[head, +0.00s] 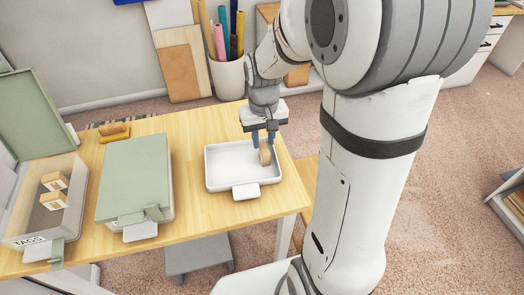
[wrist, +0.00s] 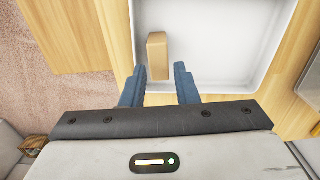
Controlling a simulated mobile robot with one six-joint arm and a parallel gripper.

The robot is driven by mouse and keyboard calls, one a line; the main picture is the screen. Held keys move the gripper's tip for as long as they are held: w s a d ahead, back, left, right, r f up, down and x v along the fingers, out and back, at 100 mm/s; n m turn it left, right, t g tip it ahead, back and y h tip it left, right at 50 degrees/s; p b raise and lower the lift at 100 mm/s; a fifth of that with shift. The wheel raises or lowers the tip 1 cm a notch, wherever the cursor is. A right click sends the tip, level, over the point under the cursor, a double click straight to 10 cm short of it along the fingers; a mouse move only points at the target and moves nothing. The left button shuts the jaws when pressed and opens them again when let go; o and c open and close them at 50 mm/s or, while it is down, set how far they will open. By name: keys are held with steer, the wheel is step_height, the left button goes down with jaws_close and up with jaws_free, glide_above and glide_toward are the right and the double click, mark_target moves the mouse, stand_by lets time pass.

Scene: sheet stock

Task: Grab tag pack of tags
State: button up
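An open clear-sided box labelled TAGS (head: 18,240) stands at the table's left end. In it are two small tan-and-white packs, one farther back (head: 54,181) and one nearer (head: 53,200). My gripper (head: 264,137) is far to their right, pointing down over a white tray (head: 215,180). A tan item (wrist: 157,57) stands in the tray just beyond the fingertips. In the head view the tan item (head: 265,154) looks rounded, like a roll on edge.
A box with a closed green lid (head: 134,178) stands between the TAGS box and the tray. A yellow-brown item (head: 115,132) lies near the table's back edge. A raised green lid (head: 38,112) stands behind the TAGS box. A grey stool (head: 198,255) is below the table.

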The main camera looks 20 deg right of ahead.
mark_target(264, 149)
steer(key=f, duration=0.4)
steer(key=shift+s+f, duration=0.25)
steer(key=shift+f, duration=0.1)
jaws_close()
